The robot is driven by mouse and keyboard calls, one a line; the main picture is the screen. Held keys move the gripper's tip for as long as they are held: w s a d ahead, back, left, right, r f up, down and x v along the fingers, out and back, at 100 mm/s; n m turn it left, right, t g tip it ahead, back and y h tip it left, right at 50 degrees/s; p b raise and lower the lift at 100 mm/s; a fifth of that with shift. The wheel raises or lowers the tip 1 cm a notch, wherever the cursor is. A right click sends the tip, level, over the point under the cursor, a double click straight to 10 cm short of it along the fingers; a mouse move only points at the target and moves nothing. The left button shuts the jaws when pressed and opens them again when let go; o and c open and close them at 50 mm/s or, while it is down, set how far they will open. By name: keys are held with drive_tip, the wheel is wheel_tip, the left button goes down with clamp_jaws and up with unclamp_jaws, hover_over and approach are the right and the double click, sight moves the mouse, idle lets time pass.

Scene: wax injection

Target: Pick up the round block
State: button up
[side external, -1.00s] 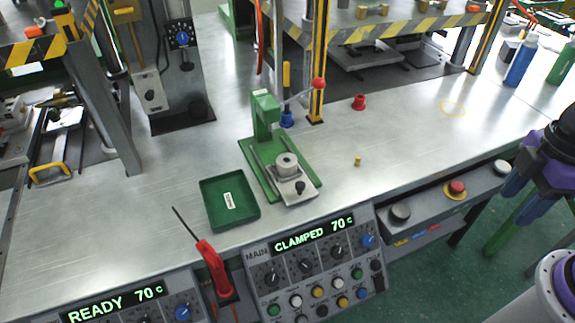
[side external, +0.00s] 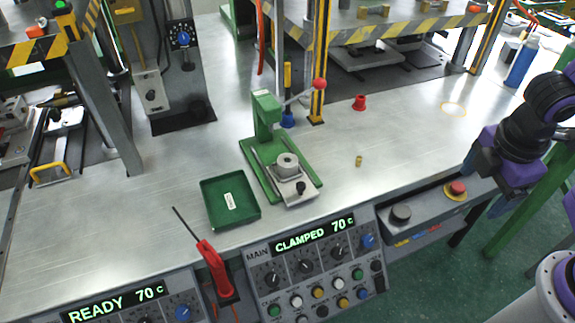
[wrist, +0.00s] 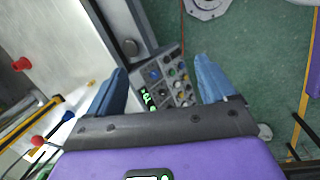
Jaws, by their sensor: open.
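A small brass-coloured round piece (side external: 358,161) stands alone on the metal bench, right of the green press. A grey round block (side external: 287,164) sits on the plate of the green press (side external: 266,125). I cannot tell for certain which is the task's round block. My gripper (side external: 485,180) is at the bench's right front edge, well to the right of both and apart from them. Its blue fingers are spread with nothing between them in the wrist view (wrist: 160,85).
A green tray (side external: 208,218) lies left of the press. A red cup (side external: 359,102) stands behind the brass piece. A red-handled tool (side external: 212,265) and control panels line the front. A yellow post (side external: 318,60) rises behind the press.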

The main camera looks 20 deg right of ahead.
drive_tip(key=w+a+f+n+t+h, duration=0.2)
drive_tip(key=w+a+n+t, duration=0.15)
drive_tip(key=w+a, duration=0.25)
drive_tip(key=w+a+f+n+t+h, duration=0.1)
drive_tip(key=w+a+n+t+h, duration=0.1)
drive_tip(key=w+a+n, duration=0.35)
drive_tip(key=n+t+y, duration=0.1)
drive_tip(key=n+t, duration=0.5)
drive_tip(key=n, duration=0.2)
approach(288, 162)
drive_tip(key=x, duration=0.3)
drive_tip(key=shift+w+f, duration=0.25)
drive_tip(key=shift+w, duration=0.05)
drive_tip(key=shift+x, duration=2.65)
drive_tip(key=shift+d+r, duration=0.1)
drive_tip(key=c, duration=1.3)
